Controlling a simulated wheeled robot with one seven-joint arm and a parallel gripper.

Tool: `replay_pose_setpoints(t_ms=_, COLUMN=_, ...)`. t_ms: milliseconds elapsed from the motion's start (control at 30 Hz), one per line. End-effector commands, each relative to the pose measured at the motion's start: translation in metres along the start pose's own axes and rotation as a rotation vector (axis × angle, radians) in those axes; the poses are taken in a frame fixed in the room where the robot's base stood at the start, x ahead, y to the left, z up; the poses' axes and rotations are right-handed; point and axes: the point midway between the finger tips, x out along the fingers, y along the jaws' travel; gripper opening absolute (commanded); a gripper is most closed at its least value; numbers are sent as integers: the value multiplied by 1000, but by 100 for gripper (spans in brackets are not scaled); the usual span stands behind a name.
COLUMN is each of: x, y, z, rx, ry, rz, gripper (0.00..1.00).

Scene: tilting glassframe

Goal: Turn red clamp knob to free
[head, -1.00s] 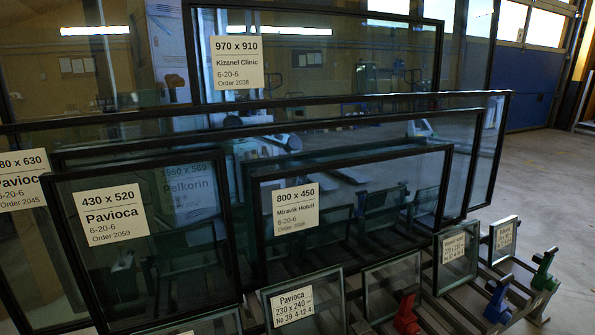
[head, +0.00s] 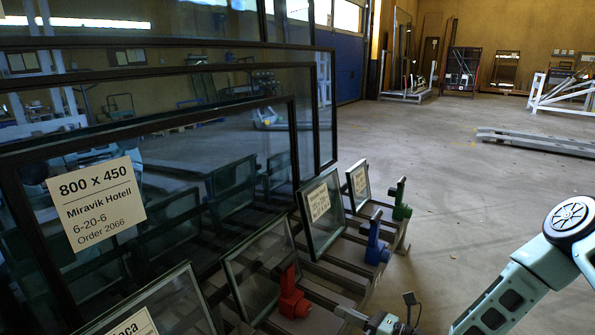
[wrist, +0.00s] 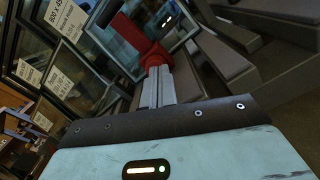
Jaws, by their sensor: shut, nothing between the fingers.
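The red clamp (head: 292,298) sits on the rack in front of small framed panes in the head view. Its upright red part and round base also show in the wrist view (wrist: 153,56), directly ahead of my fingers. My gripper (head: 340,311) is right of the red clamp in the head view, with a small gap between them. In the wrist view my fingers (wrist: 158,70) are together, pointing at the red base. They hold nothing. Their tips overlap the base's lower edge there, so contact cannot be told.
A blue clamp (head: 376,240) and a green clamp (head: 400,200) stand farther along the rack. Small panes (head: 262,262) lean behind the clamps. Large glass units, one labelled 800 x 450 (head: 96,205), stand at the left. Open floor (head: 480,200) lies right of the rack.

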Motion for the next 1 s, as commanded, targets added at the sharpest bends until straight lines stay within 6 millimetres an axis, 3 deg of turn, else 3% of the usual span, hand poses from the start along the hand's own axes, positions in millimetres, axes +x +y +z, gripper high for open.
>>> replay_pose_setpoints(t_ms=600, x=63, y=3, z=2, rx=1, ry=1, rz=3, gripper=0)
replay_pose_setpoints(t_ms=1000, x=69, y=1, z=0, rx=1, ry=1, rz=2, gripper=0)
